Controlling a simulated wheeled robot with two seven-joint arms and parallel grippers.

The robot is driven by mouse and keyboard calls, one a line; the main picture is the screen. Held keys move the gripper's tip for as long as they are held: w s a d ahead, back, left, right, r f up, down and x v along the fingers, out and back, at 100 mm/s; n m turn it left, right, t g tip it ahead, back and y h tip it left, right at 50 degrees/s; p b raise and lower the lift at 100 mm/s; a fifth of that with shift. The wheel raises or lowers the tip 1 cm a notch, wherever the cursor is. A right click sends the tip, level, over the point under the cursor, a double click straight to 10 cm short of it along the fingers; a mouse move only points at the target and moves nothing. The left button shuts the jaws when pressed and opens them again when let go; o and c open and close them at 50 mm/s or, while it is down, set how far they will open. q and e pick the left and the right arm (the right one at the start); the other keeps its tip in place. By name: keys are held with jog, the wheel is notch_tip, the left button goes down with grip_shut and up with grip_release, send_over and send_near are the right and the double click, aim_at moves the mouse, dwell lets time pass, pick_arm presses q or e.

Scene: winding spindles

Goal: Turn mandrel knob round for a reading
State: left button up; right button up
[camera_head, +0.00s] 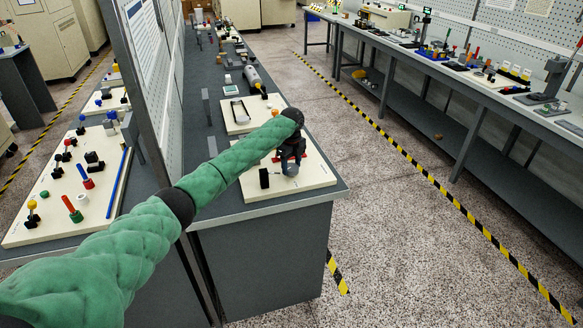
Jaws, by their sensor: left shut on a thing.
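My left arm, in a green sleeve, reaches across the head view to a cream board (317,180) at the near end of the grey bench. My left gripper (291,161) points down over this board and is shut at a grey rounded piece (291,170), which looks like the mandrel knob. The fingers and wrist hide most of the knob and its mounting. A small black block (264,179) stands on the same board, just left of the gripper. A bit of red shows beside the fingers. My right gripper is not in view.
A second cream board (238,126) and a grey cylinder (253,78) lie farther back on the bench (258,208). A pegboard panel (147,75) stands along its left side. Another board with pegs (50,222) lies beyond the panel.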

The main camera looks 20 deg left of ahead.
aim_at(291, 166)
pick_arm(q)
jog(key=m, duration=0.2)
jog(key=shift+m+b, duration=0.3)
jog(key=shift+b, duration=0.1)
jog(key=shift+r+m+b, duration=0.15)
jog(key=shift+m+b, duration=0.2)
jog(key=shift+m, duration=0.95)
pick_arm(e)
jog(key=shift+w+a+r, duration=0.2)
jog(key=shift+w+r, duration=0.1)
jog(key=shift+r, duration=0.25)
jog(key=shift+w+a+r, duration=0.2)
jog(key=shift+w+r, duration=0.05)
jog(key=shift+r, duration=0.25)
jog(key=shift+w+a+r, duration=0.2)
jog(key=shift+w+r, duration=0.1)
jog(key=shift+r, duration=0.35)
pick_arm(q)
jog(key=o, duration=1)
jog(key=shift+r+b, duration=1.45)
jog(key=shift+r, duration=2.35)
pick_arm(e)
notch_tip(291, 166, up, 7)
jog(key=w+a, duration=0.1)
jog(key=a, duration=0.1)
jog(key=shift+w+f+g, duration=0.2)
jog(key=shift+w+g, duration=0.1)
